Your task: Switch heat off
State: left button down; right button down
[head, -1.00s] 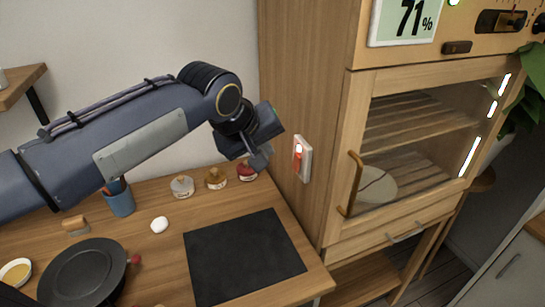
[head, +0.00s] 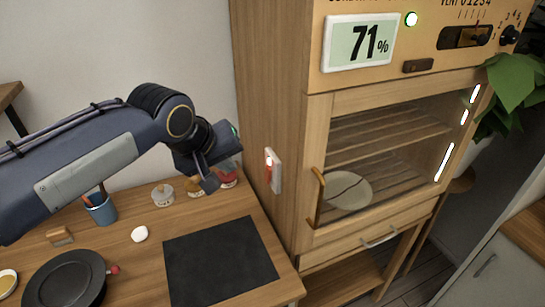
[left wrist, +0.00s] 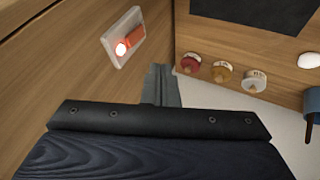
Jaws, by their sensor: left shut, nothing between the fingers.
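A red rocker switch (head: 268,170) on a white plate is fixed to the wooden side wall of the cabinet (head: 330,120). A bright light glows at one end of it. In the left wrist view the switch (left wrist: 130,42) is at the upper left, orange-red and lit. My left gripper (head: 209,184) is shut and empty, left of the switch and apart from it, over the back of the worktop. In the left wrist view its fingers (left wrist: 160,86) show below and right of the switch. My right gripper is not in view.
Small jars (head: 162,195) stand behind a dark mat (head: 220,262). A blue cup (head: 100,209) and black round object (head: 66,278) are at left.

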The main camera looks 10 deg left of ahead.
aim_at(268, 174)
pick_arm(q)
jog(key=d+r+p+x, duration=0.1)
jog(key=d+x, duration=0.1)
jog(key=x, duration=1)
jog(key=shift+w+f, duration=0.15)
jog(key=shift+w, duration=0.25)
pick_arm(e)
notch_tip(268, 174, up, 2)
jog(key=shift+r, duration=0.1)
pick_arm(q)
jog(key=shift+d, duration=0.1)
